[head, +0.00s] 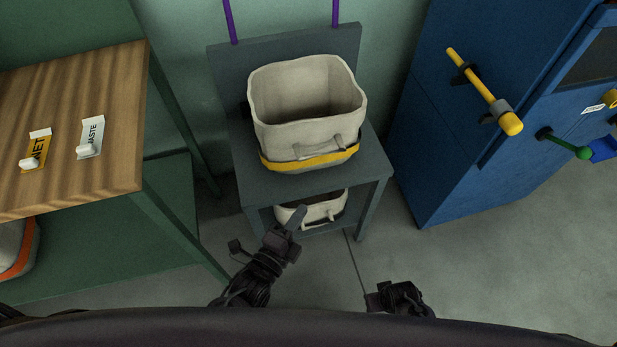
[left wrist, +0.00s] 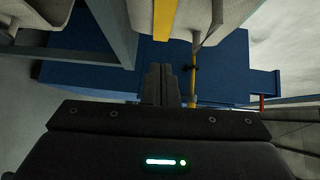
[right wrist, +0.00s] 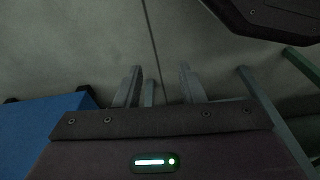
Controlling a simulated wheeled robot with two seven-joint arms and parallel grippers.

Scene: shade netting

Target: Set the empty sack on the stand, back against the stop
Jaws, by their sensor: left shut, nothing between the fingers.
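A cream sack (head: 305,135) with a yellow band stands upright and open on the grey stand (head: 350,180). It looks empty, and its front handle faces me. Its rear overlaps the stand's upright back panel (head: 228,75); whether they touch is hidden. My left gripper (head: 300,213) is shut and empty, in front of the stand below its top, by the lower shelf. Its closed fingers show in the left wrist view (left wrist: 161,84), with the yellow band (left wrist: 165,18) above. My right gripper (head: 385,292) is low at right, apart from the stand; its fingers are spread and empty in the right wrist view (right wrist: 159,85).
Another cream sack (head: 322,208) sits on the stand's lower shelf. A wooden-topped table (head: 90,85) with two labelled tags stands left. A blue cabinet (head: 440,150) with a yellow handle (head: 485,92) stands right. The floor between stand and cabinet is clear.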

